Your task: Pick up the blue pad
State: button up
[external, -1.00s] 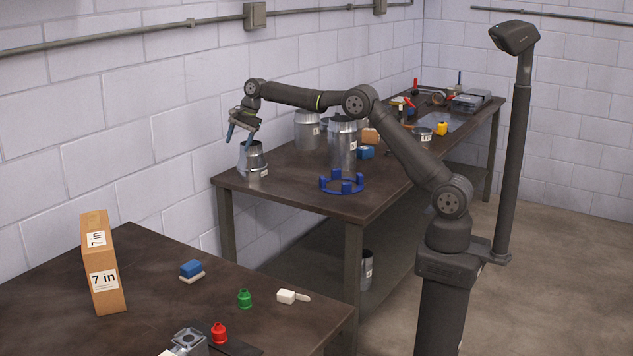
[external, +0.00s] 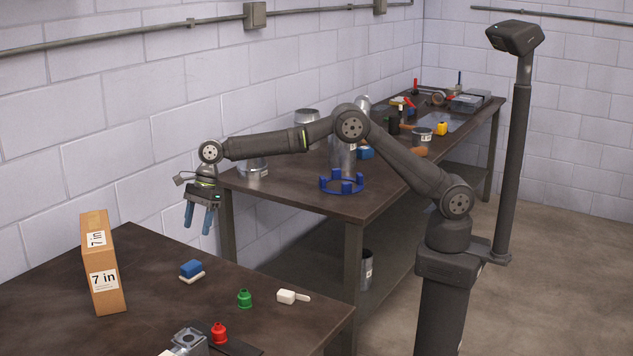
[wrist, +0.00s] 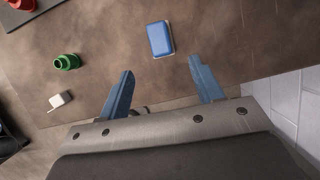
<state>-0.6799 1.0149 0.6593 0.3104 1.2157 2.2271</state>
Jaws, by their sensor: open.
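The blue pad (external: 190,268) lies on the near table, on top of a thin white piece (external: 192,278). In the wrist view the pad (wrist: 159,39) shows as a blue rectangle with a pale edge, ahead of the fingertips and between their lines. My gripper (external: 199,224) points down above the far edge of the near table, higher than the pad and apart from it. Its two blue fingers are spread and empty, also in the wrist view (wrist: 161,66). Nothing hides the pad.
On the near table (external: 60,262), a tall "7 in" box (external: 103,265) stands left of the pad. A green bottle (external: 244,299), a white handled item (external: 291,297) and a red bottle (external: 219,333) are to the right and front. The back bench (external: 380,196) holds metal ducts and a blue ring.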

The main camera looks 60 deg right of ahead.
aim_at(191, 264)
jog(key=x, duration=1.3)
jog(key=shift+s+d+f, duration=0.1)
jog(key=shift+s+f, duration=0.05)
jog(key=c, duration=0.9)
